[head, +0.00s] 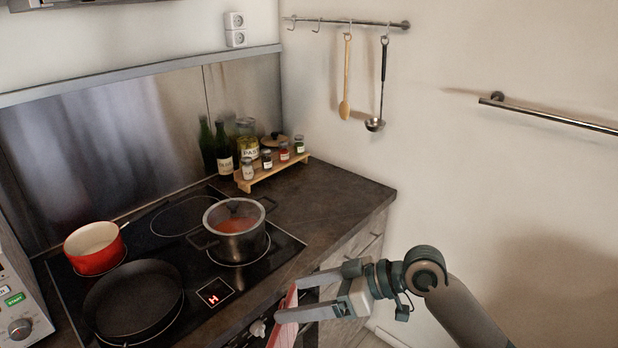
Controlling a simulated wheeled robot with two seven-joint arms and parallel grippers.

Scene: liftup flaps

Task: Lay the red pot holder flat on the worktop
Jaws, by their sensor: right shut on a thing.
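The red pot holder (282,335) hangs from my right gripper (288,298) in front of the worktop's front edge, at the bottom of the head view. It looks pale red and is seen nearly edge-on. My right gripper is shut on its upper part, and the lower part runs out of the picture. The dark worktop (335,192) carries the hob, and its bare part is at the right and along the front edge. My left gripper is not in view.
On the hob stand a steel pot with red contents (237,245), a red saucepan (94,262) and a black frying pan (133,300). A wooden rack (270,172) with jars and bottles stands at the back corner. Oven knobs (258,328) are near the pot holder.

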